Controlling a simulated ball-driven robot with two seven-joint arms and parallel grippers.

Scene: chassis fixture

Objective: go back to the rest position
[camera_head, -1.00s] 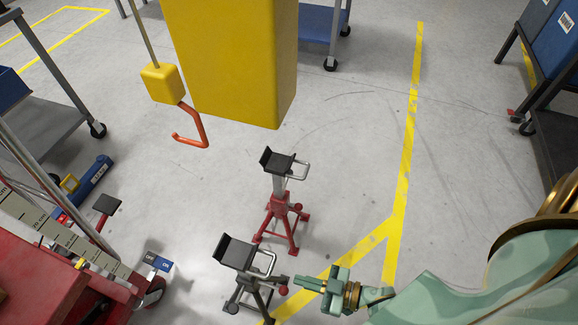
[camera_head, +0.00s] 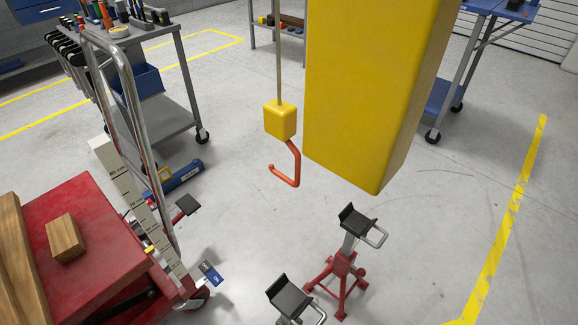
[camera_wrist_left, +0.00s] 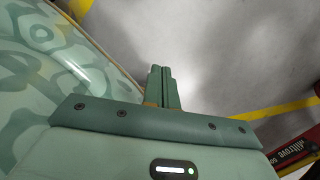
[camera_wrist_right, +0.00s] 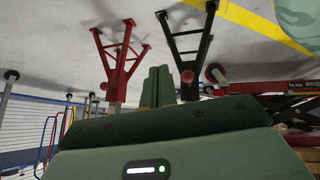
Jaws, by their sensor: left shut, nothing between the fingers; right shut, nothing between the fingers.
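My left gripper (camera_wrist_left: 162,88) shows in the left wrist view with its fingers together and nothing between them, over bare grey floor. My right gripper (camera_wrist_right: 158,88) shows in the right wrist view, also shut and empty. Beyond it in that view stand a red jack stand (camera_wrist_right: 122,55) and a black jack stand (camera_wrist_right: 190,45); I cannot tell the gap to them. Neither gripper is in the head view.
A yellow block (camera_head: 375,90) and an orange hook (camera_head: 290,165) hang ahead. The red stand (camera_head: 343,265) and black stand (camera_head: 288,297) are at lower middle. A red cart (camera_head: 95,230) with a wood block (camera_head: 66,238) is left. Floor at right is clear.

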